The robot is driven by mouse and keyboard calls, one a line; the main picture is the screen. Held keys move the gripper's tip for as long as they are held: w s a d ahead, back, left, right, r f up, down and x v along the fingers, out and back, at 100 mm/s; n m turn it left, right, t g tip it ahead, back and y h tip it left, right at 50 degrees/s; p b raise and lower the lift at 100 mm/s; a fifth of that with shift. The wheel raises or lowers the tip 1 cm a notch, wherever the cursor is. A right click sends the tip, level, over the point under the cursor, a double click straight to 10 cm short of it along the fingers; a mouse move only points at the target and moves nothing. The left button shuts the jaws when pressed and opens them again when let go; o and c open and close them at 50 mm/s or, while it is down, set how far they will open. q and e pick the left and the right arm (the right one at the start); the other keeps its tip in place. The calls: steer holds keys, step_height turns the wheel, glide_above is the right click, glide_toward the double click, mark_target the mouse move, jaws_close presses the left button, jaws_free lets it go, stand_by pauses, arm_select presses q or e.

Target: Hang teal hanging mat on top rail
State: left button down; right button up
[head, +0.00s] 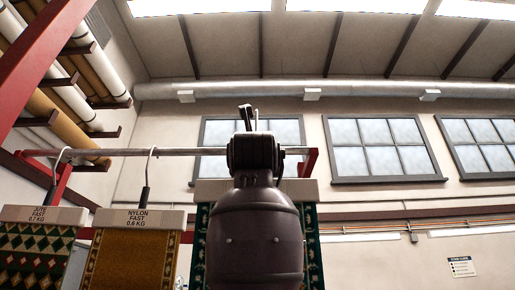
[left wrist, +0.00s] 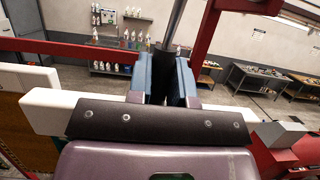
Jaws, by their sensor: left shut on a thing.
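The teal mat (head: 312,250) hangs upright behind my left arm in the head view, with a pale header bar (head: 302,190) along its top. The arm covers its middle. My left gripper (head: 247,113) is raised in front of the top rail (head: 110,153). In the left wrist view, the blue-padded fingers (left wrist: 161,82) are shut on the dark hook stem (left wrist: 172,30) above the white header bar (left wrist: 50,112). My right gripper is not in view.
A jute mat (head: 35,250) and a nylon mat (head: 135,250) hang from hooks on the rail to the left. Red brackets (head: 308,163) carry the rail's ends. Rolled rugs (head: 70,60) lie on racks at upper left. Benches (left wrist: 255,85) stand farther off.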

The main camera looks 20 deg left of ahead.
arm_select(q)
steer(key=shift+w+a, duration=0.15)
steer(key=shift+w, duration=0.45)
steer(key=w+a+p, duration=0.2)
steer(key=w+p, duration=0.2)
steer(key=w, duration=0.5)
steer(key=shift+a+p, duration=0.15)
steer(key=shift+p, duration=0.25)
stand_by(0.5)
stand_by(0.4)
steer(key=shift+f, duration=0.15)
